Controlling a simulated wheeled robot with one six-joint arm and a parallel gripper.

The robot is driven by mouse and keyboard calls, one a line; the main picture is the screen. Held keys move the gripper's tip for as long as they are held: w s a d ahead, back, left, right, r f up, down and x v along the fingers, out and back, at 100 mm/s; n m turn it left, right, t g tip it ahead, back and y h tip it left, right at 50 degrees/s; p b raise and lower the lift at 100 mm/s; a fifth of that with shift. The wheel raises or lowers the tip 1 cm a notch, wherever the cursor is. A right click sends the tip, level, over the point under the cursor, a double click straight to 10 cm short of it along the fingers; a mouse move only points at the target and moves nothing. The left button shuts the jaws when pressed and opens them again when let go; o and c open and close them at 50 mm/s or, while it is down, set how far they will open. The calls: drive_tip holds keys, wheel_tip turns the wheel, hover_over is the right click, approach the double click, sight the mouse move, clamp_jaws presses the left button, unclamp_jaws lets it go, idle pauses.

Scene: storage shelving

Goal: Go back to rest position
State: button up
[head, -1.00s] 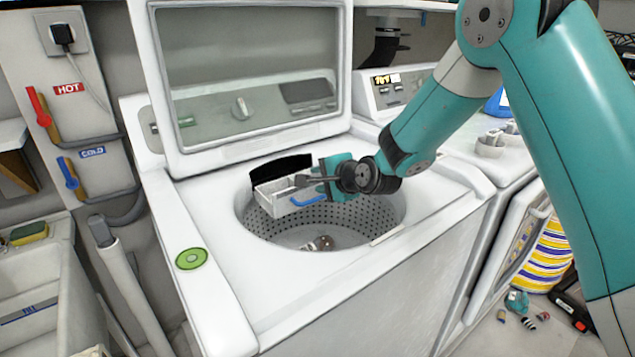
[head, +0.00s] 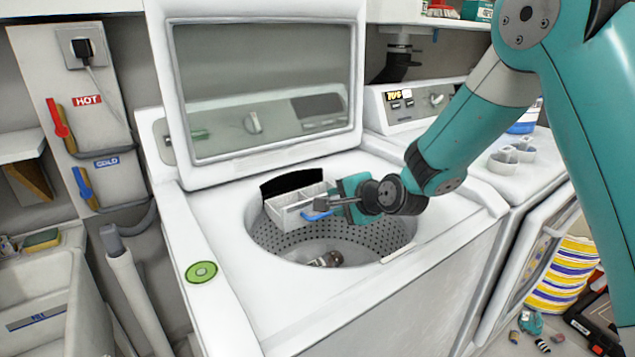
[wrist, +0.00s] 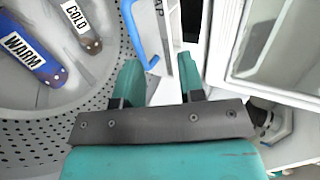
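The blue handle (wrist: 147,45) shows just beyond and left of the fingertips. Whether the fingers touch the tray is hard to tell. A blue piece labelled WARM (wrist: 27,57) and a brown piece labelled COLD (wrist: 82,25) lie in the drum.
The raised washer lid (head: 262,90) stands behind the drum. A sink (head: 35,290) with a sponge (head: 42,240) and a grey pipe (head: 135,290) are at the left.

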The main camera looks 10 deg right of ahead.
drive_tip(key=s+a+r+n+g+p, duration=0.25)
drive_tip(key=s+r+n, duration=0.35)
drive_tip(key=s, duration=0.3)
drive_tip(key=s+a+r+n+g+p, duration=0.1)
drive_tip(key=s+a+r+n+g, duration=0.1)
drive_tip(key=s+r+n+g, duration=0.5)
drive_tip(key=s+d+r+n+g+h+p, duration=0.1)
drive_tip(key=s+n, duration=0.6)
drive_tip(key=s, duration=1.2)
drive_tip(key=shift+s+d+r+p, duration=0.3)
drive_tip(key=shift+d+r+p, duration=0.35)
drive_tip(key=shift+r, duration=0.2)
drive_tip(key=shift+a+g, duration=0.1)
drive_tip(key=shift+g, duration=0.15)
